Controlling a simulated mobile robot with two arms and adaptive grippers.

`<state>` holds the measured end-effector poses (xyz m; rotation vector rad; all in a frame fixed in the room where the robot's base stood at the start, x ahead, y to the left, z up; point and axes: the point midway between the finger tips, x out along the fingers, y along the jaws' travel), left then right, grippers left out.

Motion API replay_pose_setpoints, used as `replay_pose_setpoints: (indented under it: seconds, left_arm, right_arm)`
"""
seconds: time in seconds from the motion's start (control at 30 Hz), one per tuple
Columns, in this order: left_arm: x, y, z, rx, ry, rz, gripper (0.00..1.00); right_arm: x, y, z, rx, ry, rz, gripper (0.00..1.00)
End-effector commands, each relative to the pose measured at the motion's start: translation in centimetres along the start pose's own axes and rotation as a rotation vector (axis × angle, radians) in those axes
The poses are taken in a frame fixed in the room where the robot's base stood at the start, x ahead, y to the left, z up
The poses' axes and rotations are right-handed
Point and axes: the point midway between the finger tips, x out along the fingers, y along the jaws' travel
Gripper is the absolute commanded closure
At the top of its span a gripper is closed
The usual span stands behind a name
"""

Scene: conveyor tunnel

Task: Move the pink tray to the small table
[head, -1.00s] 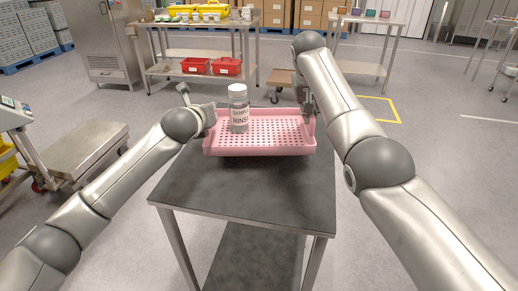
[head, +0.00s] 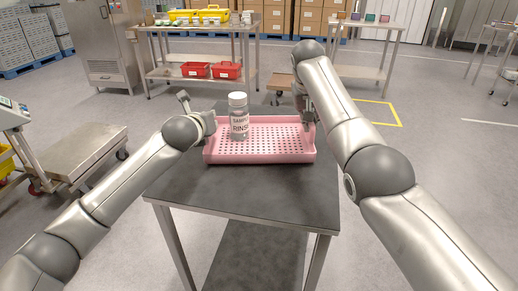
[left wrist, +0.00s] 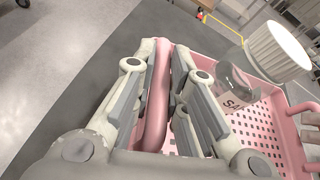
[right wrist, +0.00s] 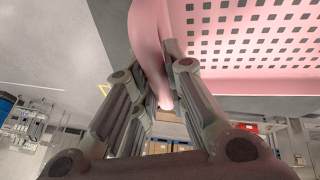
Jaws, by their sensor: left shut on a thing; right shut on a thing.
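The pink perforated tray (head: 268,152) is level over the dark top of the small table (head: 240,183), at or very close to the surface; I cannot tell if it touches.
The tabletop in front of the tray is bare. A steel bench (head: 195,78) with red bins and yellow cases stands behind, and another table (head: 365,72) at the back right. A cart with a flat platform (head: 85,152) stands on the left.

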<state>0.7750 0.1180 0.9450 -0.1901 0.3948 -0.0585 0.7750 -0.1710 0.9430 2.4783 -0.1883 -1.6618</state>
Motion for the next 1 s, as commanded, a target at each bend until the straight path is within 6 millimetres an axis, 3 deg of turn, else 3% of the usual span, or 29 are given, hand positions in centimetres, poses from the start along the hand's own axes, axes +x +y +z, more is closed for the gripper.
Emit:
replay_pose_setpoints:
  seconds: [0.17,0.2,0.33,0.73,1.0]
  left_arm:
    - [0.4,0.3,-0.8,0.0,-0.003,0.002,1.0]
    - [0.3,0.3,-0.6,0.0,-0.001,0.003,0.81]
    - [0.3,0.3,-0.6,0.0,0.0,0.003,0.65]
    - [0.0,0.2,-0.6,0.0,0.0,0.0,0.65]
    - [-2.8,0.2,-0.6,0.001,-0.002,-0.001,0.65]
  right_arm:
    - [0.9,-0.1,0.3,0.002,0.001,0.003,1.0]
    - [0.7,0.0,0.3,0.002,0.0,0.002,0.82]
    - [0.7,0.0,0.3,0.001,-0.001,0.002,0.66]
    - [0.7,-0.1,0.3,0.0,0.0,0.0,0.66]
    - [0.7,-0.1,0.3,0.0,0.0,0.0,0.66]
